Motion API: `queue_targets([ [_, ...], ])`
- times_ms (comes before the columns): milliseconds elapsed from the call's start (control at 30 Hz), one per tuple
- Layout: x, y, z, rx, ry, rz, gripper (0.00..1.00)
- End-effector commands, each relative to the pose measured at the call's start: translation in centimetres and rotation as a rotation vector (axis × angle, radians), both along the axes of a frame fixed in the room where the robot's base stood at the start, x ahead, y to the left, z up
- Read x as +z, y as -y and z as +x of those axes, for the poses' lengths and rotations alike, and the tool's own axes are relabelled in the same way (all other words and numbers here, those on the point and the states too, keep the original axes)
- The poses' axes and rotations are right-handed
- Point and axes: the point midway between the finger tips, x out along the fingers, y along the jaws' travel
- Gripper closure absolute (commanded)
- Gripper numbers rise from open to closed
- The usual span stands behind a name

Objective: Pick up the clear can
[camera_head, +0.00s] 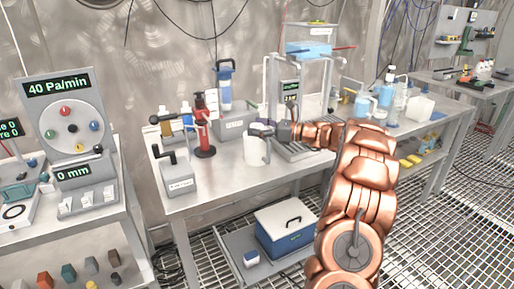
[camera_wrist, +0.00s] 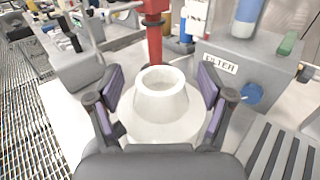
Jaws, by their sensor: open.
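The can (camera_head: 252,152) looks whitish rather than clearly see-through and stands upright near the front edge of the steel workbench (camera_head: 215,190). In the wrist view the can (camera_wrist: 160,112) has a narrower raised collar on a wide round body. My gripper (camera_head: 265,130) is at the can's upper part, coming from the right. In the wrist view my gripper (camera_wrist: 160,88) is open, with one dark, purple-padded finger on each side of the can. Gaps seem to show between the pads and the collar; contact with the wider body cannot be told.
A red stand (camera_head: 204,130) is close behind the can. A grey box labelled FILTER (camera_wrist: 225,66) stands beside it, and a ribbed tray (camera_wrist: 280,150) lies to the right. A grey box with a black handle (camera_head: 178,175) is at the left. A blue cooler (camera_head: 285,240) sits below.

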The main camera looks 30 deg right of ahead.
Motion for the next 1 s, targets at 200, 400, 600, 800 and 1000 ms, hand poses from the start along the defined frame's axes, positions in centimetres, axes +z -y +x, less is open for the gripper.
queue_targets([
  [200,0.04,0.05,-0.03,-0.001,0.001,-0.001,0.3],
  [400,0.02,0.06,-0.03,-0.001,0.0,0.0,0.51],
  [600,0.03,0.08,-0.03,-0.001,0.0,0.0,0.72],
  [800,0.03,0.08,-0.04,-0.001,0.0,0.0,0.93],
  [1000,0.03,0.08,-0.04,-0.001,0.0,0.0,1.0],
])
